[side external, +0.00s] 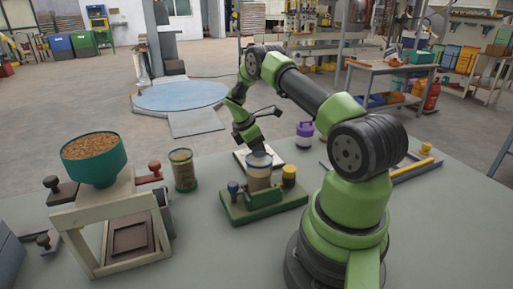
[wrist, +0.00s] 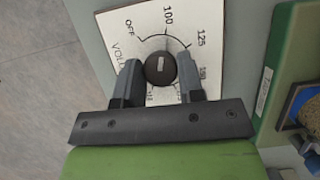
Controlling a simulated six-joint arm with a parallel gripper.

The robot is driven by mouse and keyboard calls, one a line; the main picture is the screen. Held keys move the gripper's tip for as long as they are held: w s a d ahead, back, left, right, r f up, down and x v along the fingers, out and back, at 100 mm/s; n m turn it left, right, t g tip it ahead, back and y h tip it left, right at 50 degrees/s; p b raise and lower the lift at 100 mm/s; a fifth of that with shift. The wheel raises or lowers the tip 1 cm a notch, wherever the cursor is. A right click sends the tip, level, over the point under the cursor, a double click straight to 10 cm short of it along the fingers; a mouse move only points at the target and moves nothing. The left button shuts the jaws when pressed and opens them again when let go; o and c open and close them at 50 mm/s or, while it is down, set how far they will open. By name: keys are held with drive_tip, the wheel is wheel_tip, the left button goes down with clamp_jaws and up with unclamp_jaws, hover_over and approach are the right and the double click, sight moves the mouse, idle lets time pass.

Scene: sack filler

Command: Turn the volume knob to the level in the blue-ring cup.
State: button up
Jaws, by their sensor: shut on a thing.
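The volume knob (wrist: 160,69) is a round black knob with a short pale mark, on a white dial plate (wrist: 118,22). The plate reads OFF, 100, 125 and 150, with other marks partly hidden by the jaws. My gripper (wrist: 159,78) is shut on the knob, one finger on each side. The pale mark runs roughly up and down in the wrist view; which end points cannot be told. In the side view, a cup with a blue-grey rim (side external: 259,172) stands on a green base, in front of my gripper (side external: 251,147). Its level cannot be read.
The green base (side external: 262,207) carries a blue knob and a yellow knob. A hopper of brown grain (side external: 93,158) on a frame stands left. A grain-filled cup with green rings (side external: 183,171) and a purple-topped cup (side external: 305,134) stand nearby.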

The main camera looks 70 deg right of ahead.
drive_tip(key=m+y, duration=0.1)
drive_tip(key=m, duration=0.1)
drive_tip(key=m+g, duration=0.1)
drive_tip(key=m, duration=0.2)
drive_tip(key=shift+d+m+y, duration=0.15)
drive_tip(key=shift+m+y, duration=0.15)
drive_tip(key=shift+y, duration=0.1)
drive_tip(key=shift+d+m+y, duration=0.1)
drive_tip(key=shift+m+y, duration=0.5)
drive_tip(key=shift+m, duration=1.6)
drive_tip(key=shift+y, duration=0.3)
drive_tip(key=o, duration=0.9)
drive_tip(key=shift+n, duration=0.4)
